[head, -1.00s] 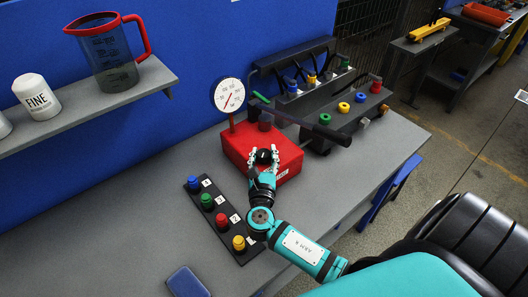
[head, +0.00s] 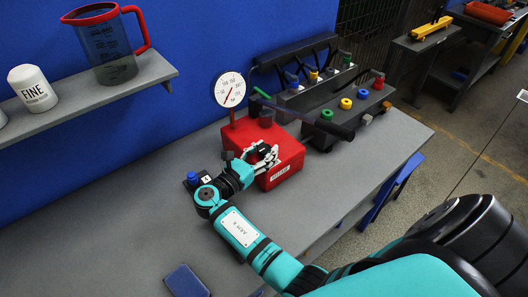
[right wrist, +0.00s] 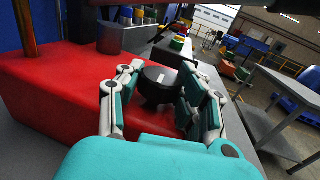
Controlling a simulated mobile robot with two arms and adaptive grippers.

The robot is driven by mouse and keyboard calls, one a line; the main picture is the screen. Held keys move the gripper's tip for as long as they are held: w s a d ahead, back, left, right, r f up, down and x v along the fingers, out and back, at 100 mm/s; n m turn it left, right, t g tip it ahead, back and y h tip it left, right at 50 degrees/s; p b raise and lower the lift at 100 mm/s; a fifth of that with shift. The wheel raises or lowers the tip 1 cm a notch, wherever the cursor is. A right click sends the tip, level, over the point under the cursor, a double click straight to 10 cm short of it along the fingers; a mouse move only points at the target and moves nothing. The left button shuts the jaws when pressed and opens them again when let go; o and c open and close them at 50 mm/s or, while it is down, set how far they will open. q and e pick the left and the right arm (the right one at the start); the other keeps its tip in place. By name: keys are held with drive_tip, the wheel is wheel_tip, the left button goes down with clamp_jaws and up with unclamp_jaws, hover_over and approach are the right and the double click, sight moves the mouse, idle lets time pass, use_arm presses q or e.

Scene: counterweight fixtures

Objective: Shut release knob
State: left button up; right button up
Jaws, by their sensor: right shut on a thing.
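The red box also fills the left of the right wrist view (right wrist: 50,95). My right gripper (head: 265,156) is shut on the knob, one finger on each side of it, and hides most of it in the head view. A white mark shows on the knob's face in the right wrist view. The round white dial gauge (head: 230,89) stands on a post at the box's back left. My left gripper is not in view.
My arm covers most of the coloured-peg strip (head: 192,179). A blue flat pad (head: 186,281) lies in front; the table's left is clear.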

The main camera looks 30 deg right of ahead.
sight(264, 149)
drive_tip(key=shift+r, duration=0.1)
idle(0.3)
drive_tip(key=o, duration=1.2)
wheel_tip(264, 149, up, 10)
drive_tip(key=shift+f, duration=0.1)
